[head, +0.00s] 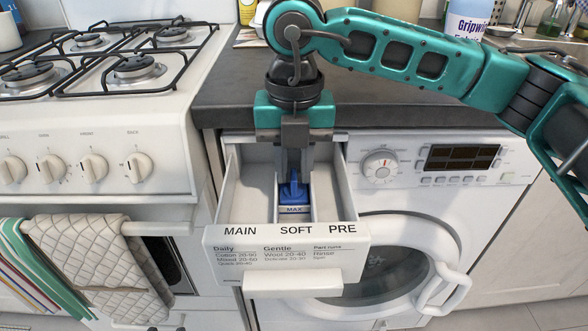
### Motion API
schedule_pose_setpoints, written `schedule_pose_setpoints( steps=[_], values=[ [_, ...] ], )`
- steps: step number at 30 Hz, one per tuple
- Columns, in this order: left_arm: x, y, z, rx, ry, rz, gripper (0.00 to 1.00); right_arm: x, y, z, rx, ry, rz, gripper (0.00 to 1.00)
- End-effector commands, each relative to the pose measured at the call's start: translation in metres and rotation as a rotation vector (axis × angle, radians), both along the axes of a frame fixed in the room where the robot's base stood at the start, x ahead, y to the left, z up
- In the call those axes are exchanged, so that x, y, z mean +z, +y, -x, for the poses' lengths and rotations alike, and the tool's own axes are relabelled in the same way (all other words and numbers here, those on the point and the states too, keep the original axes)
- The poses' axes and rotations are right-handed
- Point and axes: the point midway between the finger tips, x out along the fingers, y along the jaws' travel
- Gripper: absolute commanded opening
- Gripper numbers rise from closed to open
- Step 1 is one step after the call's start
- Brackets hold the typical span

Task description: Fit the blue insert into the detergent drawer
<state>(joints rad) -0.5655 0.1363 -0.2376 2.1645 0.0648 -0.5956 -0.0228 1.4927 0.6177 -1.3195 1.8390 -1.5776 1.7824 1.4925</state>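The detergent drawer (285,240) is pulled out from the washer and labelled MAIN, SOFT and PRE. The blue insert (294,210), marked MAX, is down in the narrow middle compartment, behind the SOFT label. It looks upright, but its lower part is hidden, so I cannot tell whether it is fully seated. My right gripper (294,178) points down into that compartment, with its fingers close together at the insert's raised tab. I cannot tell whether they grip the tab or only stand around it. My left gripper is not in view.
The dark countertop (225,90) overhangs the drawer from behind. The round washer door (400,270) is below right, and the control dial (381,167) is right of the drawer. The stove (90,130) with hanging towels (100,265) is at the left. The wide MAIN compartment (248,190) looks empty.

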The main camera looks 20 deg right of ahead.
Motion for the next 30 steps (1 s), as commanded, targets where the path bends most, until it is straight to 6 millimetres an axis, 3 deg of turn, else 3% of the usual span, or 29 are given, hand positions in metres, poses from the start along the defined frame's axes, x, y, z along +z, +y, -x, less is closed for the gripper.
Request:
schedule_pose_setpoints(
  steps=[6,13,18,30],
  values=[
    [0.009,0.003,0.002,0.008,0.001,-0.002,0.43,0.053,0.000,0.000,0.000,-0.003,-0.001,0.25],
    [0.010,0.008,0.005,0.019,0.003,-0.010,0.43,0.092,0.000,0.000,0.000,-0.002,0.001,0.25],
    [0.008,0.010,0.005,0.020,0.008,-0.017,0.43,0.104,0.000,0.000,0.000,0.000,0.000,0.25],
    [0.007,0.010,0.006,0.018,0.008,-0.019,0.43,0.105,0.000,0.000,0.000,0.000,0.000,0.25]
  ],
)
